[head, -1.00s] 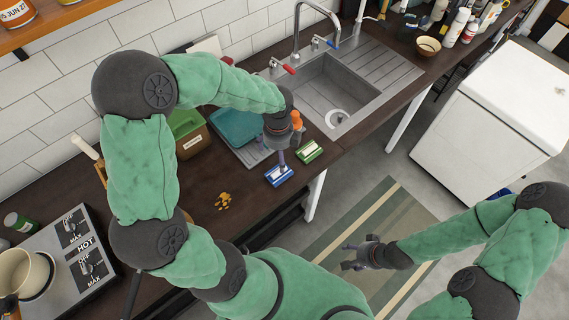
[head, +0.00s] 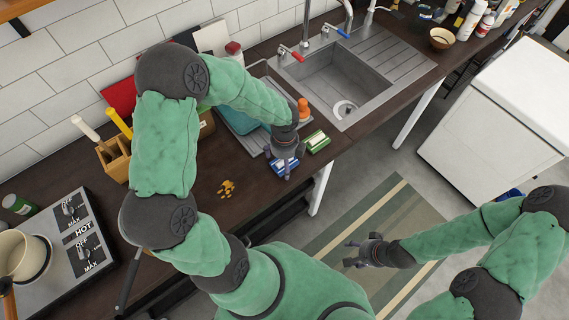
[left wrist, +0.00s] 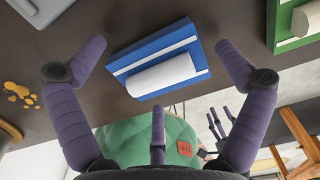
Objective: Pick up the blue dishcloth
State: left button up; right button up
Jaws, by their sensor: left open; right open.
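The blue dishcloth (head: 277,167) lies flat on the dark counter near its front edge. In the left wrist view the blue dishcloth (left wrist: 196,59) shows white stripes and a white roll-like part on top. My left gripper (head: 283,165) is over it from above and hides part of it in the head view. In the left wrist view its purple fingers (left wrist: 160,50) are spread wide on either side of the cloth, with nothing held. My right gripper (head: 355,253) is open and empty, low over the striped floor mat.
A similar green cloth (head: 317,141) lies just right of the blue one. A drying tray (head: 251,141), an orange-topped bottle (head: 303,107) and the sink (head: 345,75) are behind. Small yellow-brown pieces (head: 227,188) lie to the left. The stove (head: 78,248) is further left.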

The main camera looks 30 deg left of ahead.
pick_arm(q)
jog(key=c, duration=1.2)
jog(key=shift+r, duration=0.1)
jog(key=shift+r+p, duration=0.3)
jog(key=shift+r, duration=0.15)
notch_tip(320, 180, up, 2)
jog(key=shift+r+p, duration=0.25)
jog(key=shift+p, duration=0.3)
jog(key=s+d+r+p, duration=0.3)
jog(key=s+r, duration=0.6)
jog(key=s, duration=0.4)
jog(key=shift+s+d+r+p, duration=0.2)
jog(key=shift+s+r+p, duration=0.1)
jog(key=shift+p, duration=0.1)
